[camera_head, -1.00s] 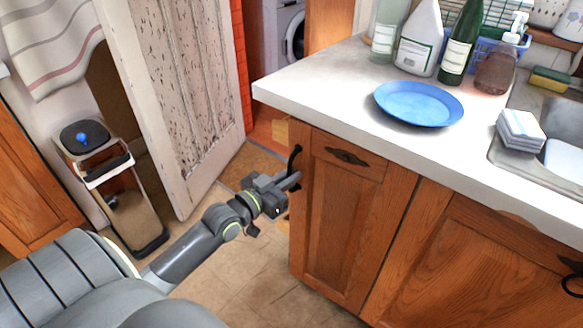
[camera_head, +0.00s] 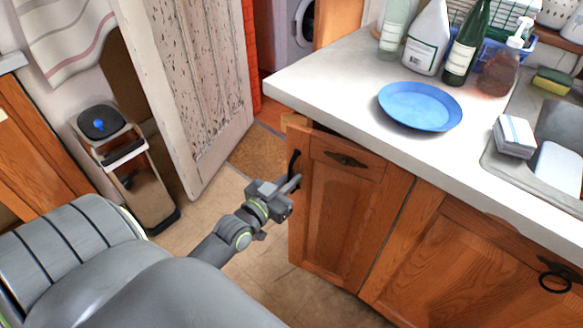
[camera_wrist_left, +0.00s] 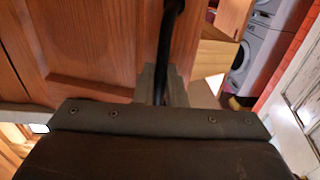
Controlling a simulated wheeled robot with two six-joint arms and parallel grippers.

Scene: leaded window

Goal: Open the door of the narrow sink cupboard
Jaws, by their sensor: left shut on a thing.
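The narrow sink cupboard door (camera_head: 338,222) is brown wood with a framed panel, under the left end of the worktop. It appears slightly ajar, its upper left edge standing out from under the worktop. A black bar handle (camera_head: 294,163) is upright near its left edge. My left gripper (camera_head: 290,184) is shut on this handle. In the left wrist view the handle (camera_wrist_left: 168,40) runs down between the fingers (camera_wrist_left: 160,85), with the door panel (camera_wrist_left: 95,40) behind. The fingers hide the handle's lower part. My right gripper is in neither view.
The wider cupboard door (camera_head: 470,260) adjoins on the right. The worktop (camera_head: 345,85) overhangs, carrying a blue plate (camera_head: 420,106) and several bottles. A bin (camera_head: 125,165) and a peeling white door (camera_head: 200,80) stand left. The tiled floor (camera_head: 290,285) before the cupboard is clear.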

